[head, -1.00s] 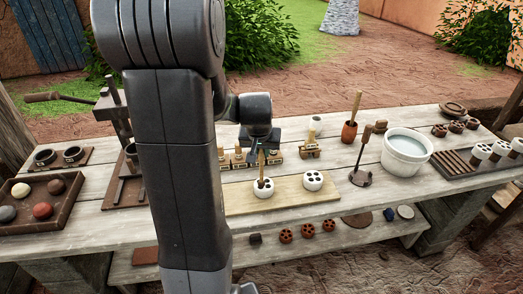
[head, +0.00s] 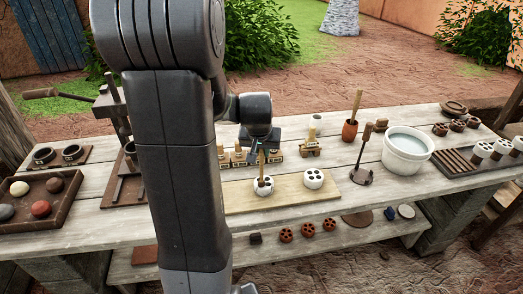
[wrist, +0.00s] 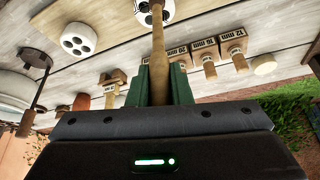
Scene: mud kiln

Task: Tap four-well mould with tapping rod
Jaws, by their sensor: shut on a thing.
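My gripper (head: 262,147) is shut on the wooden tapping rod (head: 261,165) and holds it roughly upright. In the wrist view the green fingers of my gripper (wrist: 160,85) clasp the rod (wrist: 158,55) from both sides. The rod's lower end is at a white round mould (head: 268,190) with dark wells, on the left of the pale board (head: 240,204). I cannot tell whether the rod touches it. This mould (wrist: 148,19) is partly hidden by the rod. A second white mould (head: 313,174) with dark wells stands apart on the board's right; it also shows in the wrist view (wrist: 90,32).
Small wooden-handled stamps (head: 239,157) stand behind the board. A brown-handled tool (head: 362,172) and a white bucket (head: 406,160) stand to the right. A ridged rack (head: 455,162) with white pieces is at the far right. A tray of balls (head: 66,205) is at the left.

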